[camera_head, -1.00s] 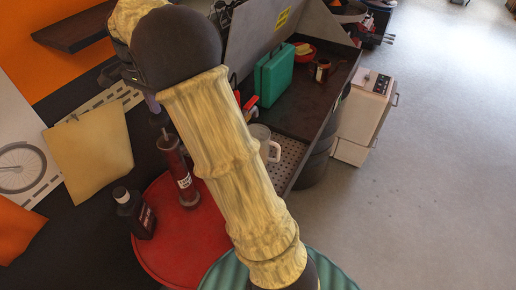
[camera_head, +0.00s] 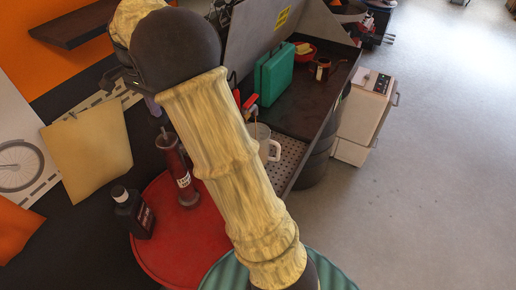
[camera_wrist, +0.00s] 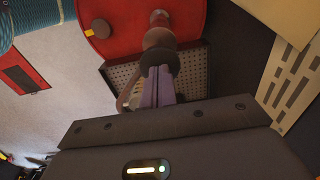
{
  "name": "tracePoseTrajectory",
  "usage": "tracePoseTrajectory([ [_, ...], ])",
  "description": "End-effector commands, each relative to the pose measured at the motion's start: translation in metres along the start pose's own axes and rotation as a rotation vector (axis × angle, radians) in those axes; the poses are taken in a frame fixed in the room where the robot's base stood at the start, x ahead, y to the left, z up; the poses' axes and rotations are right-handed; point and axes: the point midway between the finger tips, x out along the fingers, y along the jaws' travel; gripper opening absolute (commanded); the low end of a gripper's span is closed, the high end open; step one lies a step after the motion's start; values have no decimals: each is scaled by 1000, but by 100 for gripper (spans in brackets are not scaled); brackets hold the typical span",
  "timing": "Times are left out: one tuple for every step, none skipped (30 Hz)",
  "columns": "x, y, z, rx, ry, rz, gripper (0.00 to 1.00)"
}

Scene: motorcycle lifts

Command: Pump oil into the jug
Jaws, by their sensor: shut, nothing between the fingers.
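A red cylinder with a pale label, which looks like the pump (camera_head: 182,172), stands upright on a round red drum top (camera_head: 165,232). The clear jug (camera_head: 264,133) with a pale handle stands at the perforated tray (camera_head: 291,160), partly hidden by my arm. Its contents are unclear.
A dark bottle (camera_head: 133,212) stands on the drum left of the pump. A green case (camera_head: 272,76) and a small can (camera_head: 320,69) are on the dark bench behind. A pale cabinet (camera_head: 364,112) stands right of the bench. Open floor (camera_head: 440,190) lies to the right.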

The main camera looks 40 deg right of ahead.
Motion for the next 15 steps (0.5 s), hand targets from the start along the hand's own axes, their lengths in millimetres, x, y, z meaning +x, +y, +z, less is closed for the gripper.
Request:
tracePoseTrajectory([
  [4,0,0,0,-1,4,0],
  [5,0,0,0,-2,4,0],
  [6,0,0,0,-2,4,0],
  [7,1,0,0,-2,4,0],
  [8,1,0,0,-2,4,0],
  [9,1,0,0,-2,4,0],
  [10,1,0,0,-2,4,0],
  [10,1,0,0,-2,5,0],
  [12,1,0,0,-2,5,0],
  [13,1,0,0,-2,5,0],
  [14,1,0,0,-2,5,0],
  [15,1,0,0,-2,5,0],
  [16,1,0,0,-2,5,0],
  [16,1,0,0,-2,5,0],
  [18,1,0,0,-2,5,0],
])
